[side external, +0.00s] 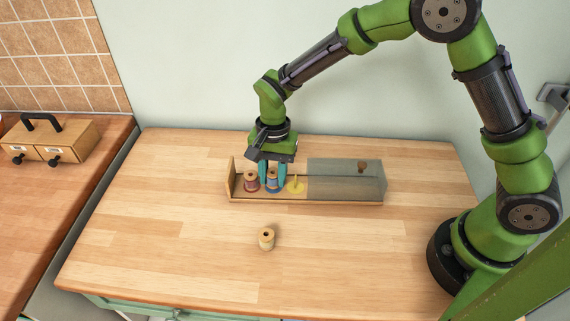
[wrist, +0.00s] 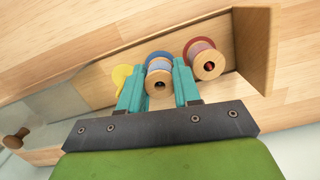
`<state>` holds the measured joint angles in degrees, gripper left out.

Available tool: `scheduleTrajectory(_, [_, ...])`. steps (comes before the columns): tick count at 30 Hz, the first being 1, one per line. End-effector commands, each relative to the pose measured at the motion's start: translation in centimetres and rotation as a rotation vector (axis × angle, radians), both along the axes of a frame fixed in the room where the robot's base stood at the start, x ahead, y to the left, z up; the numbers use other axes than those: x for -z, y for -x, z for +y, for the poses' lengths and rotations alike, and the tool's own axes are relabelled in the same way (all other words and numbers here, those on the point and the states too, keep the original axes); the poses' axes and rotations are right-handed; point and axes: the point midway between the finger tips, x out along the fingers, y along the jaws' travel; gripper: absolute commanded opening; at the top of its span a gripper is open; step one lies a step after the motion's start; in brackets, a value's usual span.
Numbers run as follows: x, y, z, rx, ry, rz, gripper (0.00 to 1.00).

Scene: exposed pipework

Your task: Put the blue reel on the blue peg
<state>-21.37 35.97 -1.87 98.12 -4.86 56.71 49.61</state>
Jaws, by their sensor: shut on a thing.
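The blue reel (side external: 272,181) is a wooden spool with blue thread, upright in the long wooden box (side external: 345,201). My gripper (side external: 273,178) is shut on it from above, with one teal finger on each side. In the wrist view, the blue reel (wrist: 159,78) sits between the fingertips (wrist: 159,84). A blue disc (wrist: 158,56) shows just past the reel and partly behind it, seemingly the base of the blue peg. The peg itself is hidden; I cannot tell whether the reel rests fully on the base.
A red reel (side external: 251,181) stands close on the left, over a red disc (wrist: 197,45). A bare yellow peg (side external: 296,184) stands close on the right. A translucent grey cover (side external: 345,178) with a brown knob closes the box's right part. A plain reel (side external: 266,240) stands on the table.

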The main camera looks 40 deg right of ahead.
Motion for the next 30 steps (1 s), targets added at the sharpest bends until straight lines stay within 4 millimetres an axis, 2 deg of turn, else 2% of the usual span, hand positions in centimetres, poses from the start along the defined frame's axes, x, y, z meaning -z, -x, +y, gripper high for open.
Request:
scheduleTrajectory(11, [0.9,0.0,0.0,0.000,0.000,0.000,0.04])
scheduleTrajectory(12, [0.9,0.0,0.0,0.000,-0.001,-0.001,0.38])
scheduleTrajectory(17, [0.9,0.0,0.0,0.000,0.000,-0.001,0.62])
scheduleTrajectory(26, [0.6,-0.1,0.0,-0.001,-0.001,-0.003,0.62])
scheduleTrajectory(30, [-0.9,-0.3,-0.1,0.000,-0.001,-0.007,0.62])
